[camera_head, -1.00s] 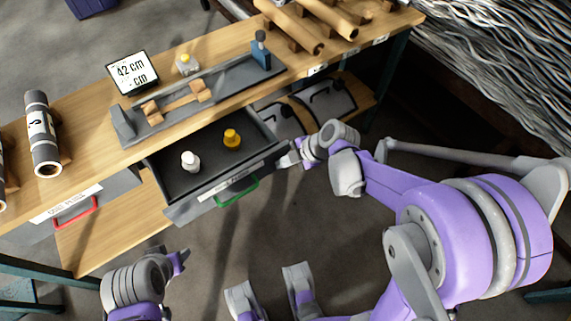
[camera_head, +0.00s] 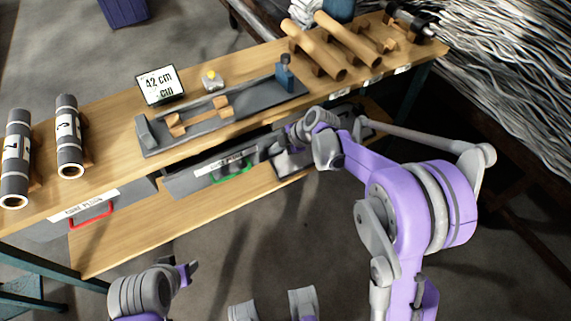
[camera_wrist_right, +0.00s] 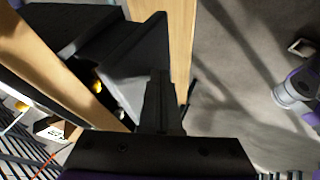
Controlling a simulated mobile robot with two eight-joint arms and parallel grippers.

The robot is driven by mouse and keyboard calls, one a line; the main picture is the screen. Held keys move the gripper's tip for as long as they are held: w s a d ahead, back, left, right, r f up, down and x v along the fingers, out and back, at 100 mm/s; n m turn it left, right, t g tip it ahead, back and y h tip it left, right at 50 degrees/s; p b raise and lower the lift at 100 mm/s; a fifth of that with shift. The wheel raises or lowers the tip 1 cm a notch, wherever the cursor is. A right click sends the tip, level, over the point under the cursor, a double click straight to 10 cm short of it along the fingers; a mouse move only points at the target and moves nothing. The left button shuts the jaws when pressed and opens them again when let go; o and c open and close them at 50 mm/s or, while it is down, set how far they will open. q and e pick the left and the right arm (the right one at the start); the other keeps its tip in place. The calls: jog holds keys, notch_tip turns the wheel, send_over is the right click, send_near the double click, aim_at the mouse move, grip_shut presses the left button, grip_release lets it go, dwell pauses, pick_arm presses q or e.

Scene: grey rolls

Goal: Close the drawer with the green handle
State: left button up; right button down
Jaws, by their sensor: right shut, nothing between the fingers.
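The grey drawer (camera_head: 188,181) with the green handle (camera_head: 232,175) sits under the workbench, pushed most of the way in. A narrow dark gap shows behind its front panel. In the right wrist view the drawer (camera_wrist_right: 130,60) is dark, with a yellow item (camera_wrist_right: 97,82) and a white item (camera_wrist_right: 120,114) partly visible beside it. My right gripper (camera_head: 281,146) is shut and empty at the right end of the drawer front. In the wrist view its fingers (camera_wrist_right: 160,95) are close to the front panel; contact is unclear. My left gripper (camera_head: 188,271) is low at left, away from the drawer; its fingers are unclear.
A second drawer with a red handle (camera_head: 92,215) is at left. The wooden benchtop (camera_head: 110,125) holds grey rolls (camera_head: 68,140), a sign reading 42 cm (camera_head: 160,85), a grey fixture (camera_head: 215,125) and wooden rolls (camera_head: 318,52). The floor in front is open.

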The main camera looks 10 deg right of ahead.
aim_at(266, 135)
jog(key=w, duration=0.2)
jog(key=w+a, duration=0.1)
jog(key=w, duration=0.2)
jog(key=shift+w+a, duration=0.25)
jog(key=shift+w, duration=0.1)
pick_arm(q)
jog(key=shift+s+r, duration=0.15)
jog(key=shift+r, duration=0.1)
pick_arm(e)
jog(key=shift+w+r, duration=0.1)
jog(key=shift+w, duration=0.1)
pick_arm(q)
jog(key=shift+d, duration=0.1)
pick_arm(e)
jog(key=shift+a, duration=0.1)
